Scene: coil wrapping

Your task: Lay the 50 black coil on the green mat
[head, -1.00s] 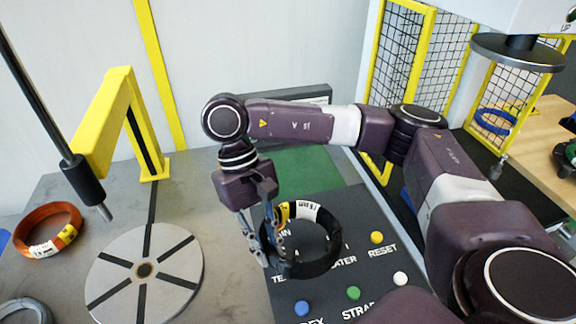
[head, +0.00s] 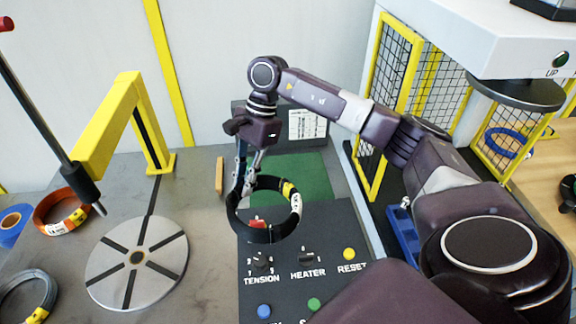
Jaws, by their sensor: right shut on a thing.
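A black coil (head: 267,237) with a white label and a yellow patch hangs tilted from my right gripper (head: 249,188), which is shut on its left rim. It is held above the dark control panel, in front of the green mat (head: 313,178). The coil and gripper cover part of the mat. The number on the coil's label is too small to read. My left gripper is not in view.
The panel (head: 338,224) has knobs and coloured buttons. A round grey turntable (head: 160,254), a yellow post (head: 150,125), an orange coil (head: 63,212) and a grey coil (head: 28,297) are at the left. A sheet (head: 307,124) stands behind the mat.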

